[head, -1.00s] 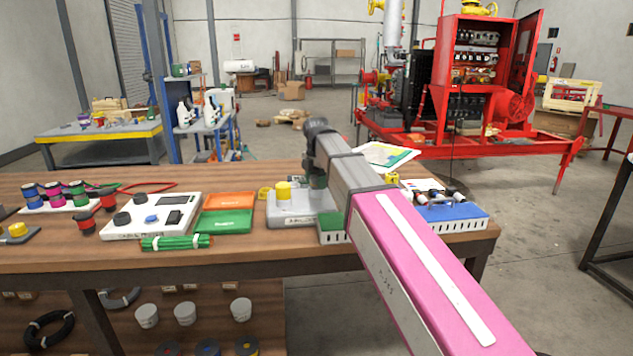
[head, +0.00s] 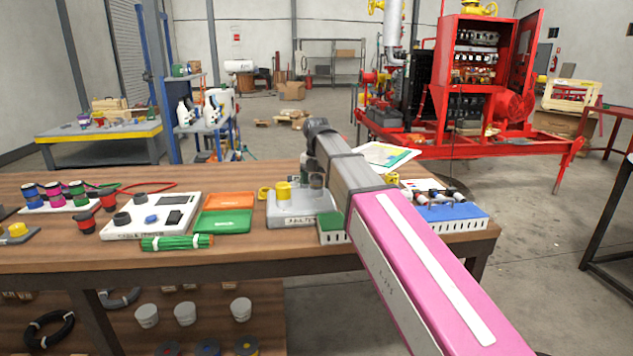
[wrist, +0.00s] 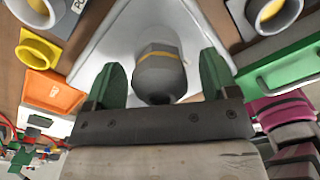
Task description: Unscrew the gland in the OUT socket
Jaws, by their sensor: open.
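The grey gland (wrist: 160,78) has a rounded dark body and a thin yellow band. In the wrist view it stands on the pale box (wrist: 107,45), between the two green fingers of my gripper (wrist: 163,62). The fingers are open, with a visible gap on each side of the gland. In the head view the box (head: 288,221) sits on the wooden bench, with a grey cylinder (head: 317,183) at its right and a yellow cap (head: 283,191) at its left. I cannot read a socket name clearly. My gripper is hardly visible in the head view.
A green vented block (head: 331,229) stands right of the box, under my arm. Orange (head: 231,200) and green (head: 224,221) trays and a white tester panel (head: 150,216) lie to the left. A blue vented block (head: 452,219) with fittings is to the right.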

